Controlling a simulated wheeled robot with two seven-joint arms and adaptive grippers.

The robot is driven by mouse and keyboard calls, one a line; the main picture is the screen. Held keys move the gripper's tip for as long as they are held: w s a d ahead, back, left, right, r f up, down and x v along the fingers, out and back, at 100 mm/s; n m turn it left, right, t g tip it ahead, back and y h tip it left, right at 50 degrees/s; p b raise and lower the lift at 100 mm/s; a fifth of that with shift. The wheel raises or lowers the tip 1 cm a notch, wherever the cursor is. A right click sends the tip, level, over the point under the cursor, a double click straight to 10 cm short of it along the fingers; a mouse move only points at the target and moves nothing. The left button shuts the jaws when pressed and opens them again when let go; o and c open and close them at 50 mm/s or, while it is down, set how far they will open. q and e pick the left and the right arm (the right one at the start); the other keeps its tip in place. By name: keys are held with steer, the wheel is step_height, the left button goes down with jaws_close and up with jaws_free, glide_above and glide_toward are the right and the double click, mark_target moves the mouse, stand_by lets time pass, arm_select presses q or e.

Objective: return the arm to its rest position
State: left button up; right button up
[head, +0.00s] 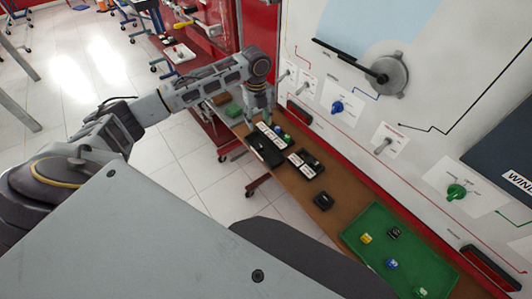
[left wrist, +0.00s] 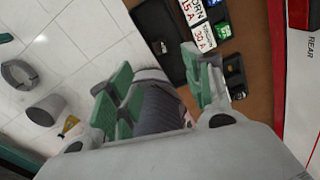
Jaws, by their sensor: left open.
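My left arm reaches in from the left of the head view and bends down at the wrist beside the panel. My left gripper (head: 259,108) hangs over the far part of the brown bench (head: 279,182), close to the label cards. In the left wrist view my left gripper (left wrist: 160,68) has its green-padded fingers spread apart, with nothing seen held between them. My right gripper is not in view.
The upright white panel (head: 440,75) with a lever, a blue knob (head: 337,107) and a green knob (head: 456,191) borders the bench. A green tray (head: 357,223) with several small coloured parts lies near. A small black block (head: 323,201) sits between.

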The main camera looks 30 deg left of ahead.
stand_by(0.6)
arm_select(q)
steer(key=s+d+f+n+t+h, duration=0.1)
steer(key=s+d+f+n, duration=0.5)
steer(key=d, duration=0.4)
steer(key=s+d+f+n+t+h, duration=0.15)
steer(key=s+d+f+n, duration=0.25)
steer(key=s+d+n, duration=0.4)
steer(key=s+a+n+t+y, duration=0.1)
steer(key=s+a+n+y, duration=0.1)
steer(key=s+a+n, duration=0.55)
steer(key=s+f+n+g, duration=0.1)
steer(key=s+f, duration=0.1)
steer(key=f, duration=1.5)
steer(key=s+f, duration=0.2)
steer(key=f, duration=1.5)
steer(key=s+a+f, duration=0.3)
steer(key=s+f, duration=0.6)
steer(key=s, duration=0.1)
steer(key=s+a+f+g, duration=0.1)
steer(key=s+a+f, duration=0.2)
steer(key=s+f, duration=0.6)
steer(key=shift+s+f+y, duration=0.35)
steer(key=shift+s+y, duration=0.1)
steer(key=shift+s, duration=0.65)
